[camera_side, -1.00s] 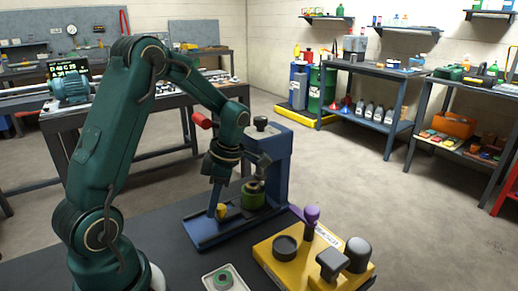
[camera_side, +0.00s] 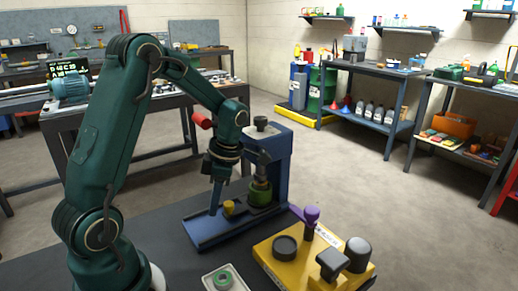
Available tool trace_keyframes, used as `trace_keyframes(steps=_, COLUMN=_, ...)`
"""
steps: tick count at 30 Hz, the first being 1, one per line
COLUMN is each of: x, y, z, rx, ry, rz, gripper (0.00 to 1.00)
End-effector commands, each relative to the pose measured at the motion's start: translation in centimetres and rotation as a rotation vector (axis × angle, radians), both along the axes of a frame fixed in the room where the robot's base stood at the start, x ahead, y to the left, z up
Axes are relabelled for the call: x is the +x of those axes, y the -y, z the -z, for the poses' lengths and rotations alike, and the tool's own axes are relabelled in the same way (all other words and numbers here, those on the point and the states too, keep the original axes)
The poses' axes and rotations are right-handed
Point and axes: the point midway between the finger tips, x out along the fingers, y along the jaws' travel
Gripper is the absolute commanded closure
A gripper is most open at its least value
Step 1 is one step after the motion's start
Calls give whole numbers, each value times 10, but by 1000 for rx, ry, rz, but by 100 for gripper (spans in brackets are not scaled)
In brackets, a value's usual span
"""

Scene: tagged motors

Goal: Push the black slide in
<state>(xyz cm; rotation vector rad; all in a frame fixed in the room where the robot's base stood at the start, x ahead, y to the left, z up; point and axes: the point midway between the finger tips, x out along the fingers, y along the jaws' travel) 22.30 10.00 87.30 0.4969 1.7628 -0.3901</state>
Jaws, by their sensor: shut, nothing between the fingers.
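My gripper (camera_side: 214,210) points down over the blue press (camera_side: 281,168) on the dark bench. It is shut and empty. Its tip is just left of a small yellow knob (camera_side: 229,207) low on the press base, close to it or touching; I cannot tell which. A green round part (camera_side: 260,194) sits right of the yellow knob, under the press head. The black slide cannot be made out clearly; the area between the knob and the green part is small and dark.
A yellow fixture (camera_side: 290,258) with a purple knob (camera_side: 311,214) and several black parts stands front right. A pale tray (camera_side: 207,279) with a green ring (camera_side: 223,280) lies at the front. A red handle (camera_side: 201,121) shows behind my wrist.

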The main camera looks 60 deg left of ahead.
Motion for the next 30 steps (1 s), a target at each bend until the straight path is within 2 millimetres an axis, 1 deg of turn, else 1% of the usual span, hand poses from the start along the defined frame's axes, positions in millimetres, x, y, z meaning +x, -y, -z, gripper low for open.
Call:
trace_keyframes(steps=1, x=-4, y=-7, z=-1, rx=13, ry=-3, rz=-34, gripper=100)
trace_keyframes(steps=5, x=-6, y=-7, z=-7, rx=13, ry=-1, rz=-35, gripper=100)
trace_keyframes(steps=24, x=-27, y=-6, z=-51, rx=11, ry=4, rz=-33, gripper=100)
trace_keyframes(steps=30, x=-32, y=-5, z=-59, rx=7, ry=-1, rz=-31, gripper=100)
